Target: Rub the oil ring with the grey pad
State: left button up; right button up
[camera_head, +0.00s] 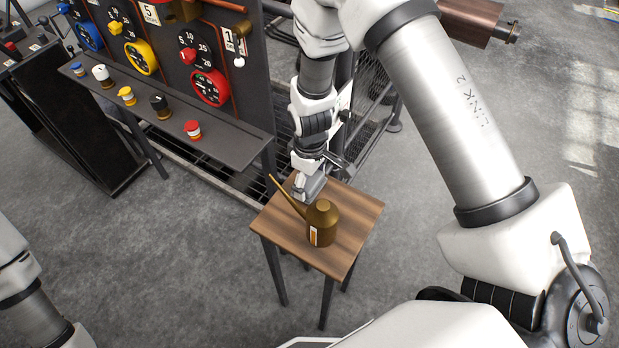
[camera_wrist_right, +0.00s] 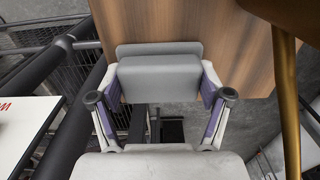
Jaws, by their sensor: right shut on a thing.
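My right gripper (camera_head: 309,186) is shut on the grey pad (camera_wrist_right: 160,78), low over the back edge of the small wooden table (camera_head: 350,222). In the right wrist view the pad lies crosswise between the two purple-lined fingers, with the wooden top beyond it. I cannot tell whether the pad touches the wood. A brass oil can (camera_head: 321,224) stands upright on the table, just in front of the gripper, its long spout pointing up and left. I see no oil ring; it may be hidden by the can, pad or gripper. My left gripper is out of view.
A dark panel with coloured dials (camera_head: 208,87) stands at the back left. Its shelf (camera_head: 225,143) holds several coloured knobs. Metal mesh railing (camera_wrist_right: 55,55) stands close behind the table. The oil can's spout (camera_wrist_right: 286,100) is close to the gripper. Open floor lies left of the table.

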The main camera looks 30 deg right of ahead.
notch_tip(320, 180, up, 2)
jog(key=shift+a+r+p, duration=0.1)
jog(key=shift+r+p, duration=0.1)
jog(key=shift+p, duration=0.25)
notch_tip(320, 180, up, 2)
jog(key=shift+p, duration=1.05)
notch_tip(320, 180, up, 4)
jog(key=p, duration=0.3)
jog(key=shift+f, duration=0.15)
